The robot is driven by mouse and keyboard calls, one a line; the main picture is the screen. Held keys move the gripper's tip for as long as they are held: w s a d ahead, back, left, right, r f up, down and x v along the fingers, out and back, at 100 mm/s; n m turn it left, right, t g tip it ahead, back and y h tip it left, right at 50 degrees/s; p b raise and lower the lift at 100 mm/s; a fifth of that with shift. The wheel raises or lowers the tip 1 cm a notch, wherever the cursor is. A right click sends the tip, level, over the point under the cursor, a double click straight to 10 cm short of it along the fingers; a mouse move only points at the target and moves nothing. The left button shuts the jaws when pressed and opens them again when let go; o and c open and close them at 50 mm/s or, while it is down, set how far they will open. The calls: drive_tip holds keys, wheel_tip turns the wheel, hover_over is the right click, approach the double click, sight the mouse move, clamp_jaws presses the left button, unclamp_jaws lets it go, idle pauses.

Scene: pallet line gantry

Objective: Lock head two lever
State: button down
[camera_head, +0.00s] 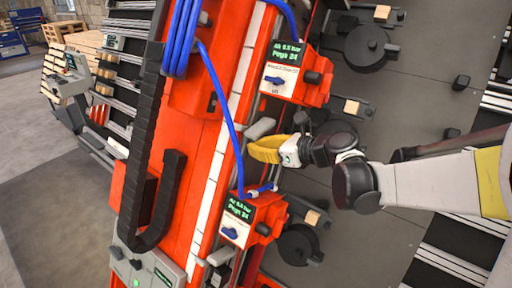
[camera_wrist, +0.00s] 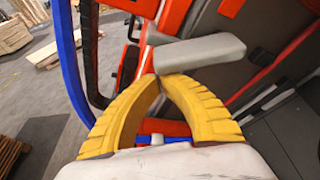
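My gripper (camera_head: 252,150) has two yellow fingers, which curve together until their tips meet in the wrist view (camera_wrist: 160,80). It looks shut, with nothing visible between the fingers. A grey lever (camera_head: 260,128) is just beside the fingertips. In the wrist view the lever (camera_wrist: 200,53) lies just beyond the tips, its left end close to them; I cannot tell whether they touch. Another grey lever (camera_head: 222,251) sits lower down, beside the lower head unit (camera_head: 248,219). The upper head unit (camera_head: 296,76) has a lit display and blue knob. I cannot read which head is two.
Blue hoses (camera_head: 225,110) run down the red gantry beam (camera_head: 190,150); one loops close to the gripper's left in the wrist view (camera_wrist: 72,65). A black cable chain (camera_head: 140,140) hangs further left. Dark round grippers with wooden blocks (camera_head: 351,107) lie to the right.

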drive_tip(key=shift+s+a+r+m+g+y+p, duration=0.1)
drive_tip(key=shift+r+m+g+y+p, duration=0.45)
drive_tip(key=shift+r+m, duration=0.6)
drive_tip(key=shift+s+a+r+m+g+y+p, duration=0.15)
drive_tip(key=shift+r+m+g+p, duration=0.2)
drive_tip(key=shift+r+m+p, duration=0.75)
drive_tip(key=shift+w+d+r+n+b, duration=0.1)
drive_tip(key=shift+w+r+n+b, duration=0.1)
drive_tip(key=shift+r+n+b, duration=0.25)
drive_tip(key=shift+r, duration=0.1)
wheel_tip(320, 180, down, 5)
drive_tip(key=s+a+b, duration=0.1)
drive_tip(key=b, duration=0.2)
drive_tip(key=p, duration=0.2)
approach(255, 136)
drive_tip(key=shift+s+a+f, duration=0.3)
drive_tip(key=shift+s+f, duration=0.05)
drive_tip(key=shift+f, duration=0.25)
drive_tip(key=shift+s+a+f, duration=0.25)
drive_tip(key=shift+s+f, duration=0.1)
drive_tip(key=shift+f, duration=0.2)
